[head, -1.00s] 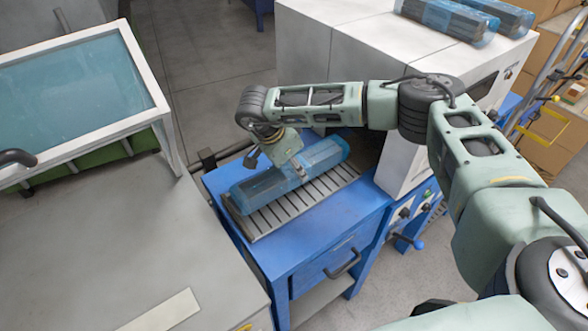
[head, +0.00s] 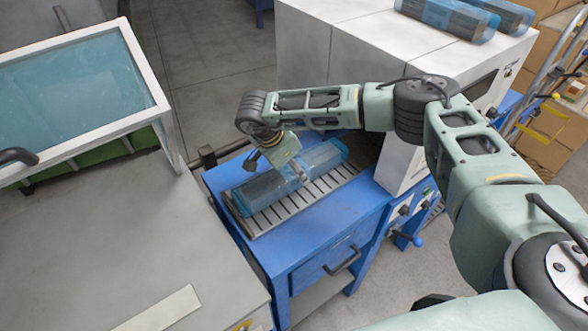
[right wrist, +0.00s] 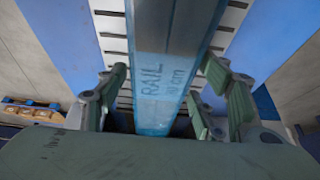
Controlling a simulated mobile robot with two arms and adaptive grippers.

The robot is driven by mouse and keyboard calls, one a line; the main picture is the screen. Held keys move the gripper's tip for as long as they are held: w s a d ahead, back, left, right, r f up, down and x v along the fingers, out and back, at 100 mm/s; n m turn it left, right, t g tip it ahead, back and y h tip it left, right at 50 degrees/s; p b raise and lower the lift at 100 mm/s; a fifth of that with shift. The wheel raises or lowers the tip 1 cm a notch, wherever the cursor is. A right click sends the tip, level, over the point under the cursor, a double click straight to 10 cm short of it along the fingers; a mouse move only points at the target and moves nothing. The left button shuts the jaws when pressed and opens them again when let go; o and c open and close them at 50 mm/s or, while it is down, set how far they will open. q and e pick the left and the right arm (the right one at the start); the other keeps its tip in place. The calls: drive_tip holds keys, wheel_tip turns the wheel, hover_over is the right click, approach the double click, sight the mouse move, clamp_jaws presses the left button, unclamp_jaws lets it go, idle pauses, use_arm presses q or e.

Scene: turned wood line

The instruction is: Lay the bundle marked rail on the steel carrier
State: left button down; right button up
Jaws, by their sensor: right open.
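The bundle marked rail (head: 262,191) is a long block in clear blue wrap. It lies lengthwise on a slatted grey metal rack (head: 287,212) on a blue cabinet. I cannot tell whether this rack is the steel carrier. In the right wrist view the bundle (right wrist: 163,50) shows the print "RAIL". My right gripper (head: 297,170) is over the middle of the bundle. In the right wrist view the right gripper (right wrist: 166,90) is open, one finger on each side of the bundle, with gaps visible. My left gripper is not in view.
A white machine (head: 345,45) stands behind the cabinet, with two wrapped bundles (head: 450,18) on top. A grey worktop (head: 110,240) and a white-framed blue panel (head: 75,85) are at left. The blue cabinet (head: 330,235) has bare surface in front of the rack. Cardboard boxes stand at right.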

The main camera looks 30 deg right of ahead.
drive_tip(key=b+v, duration=0.3)
drive_tip(key=v, duration=0.8)
drive_tip(key=shift+r, duration=0.15)
drive_tip(key=shift+a, duration=0.1)
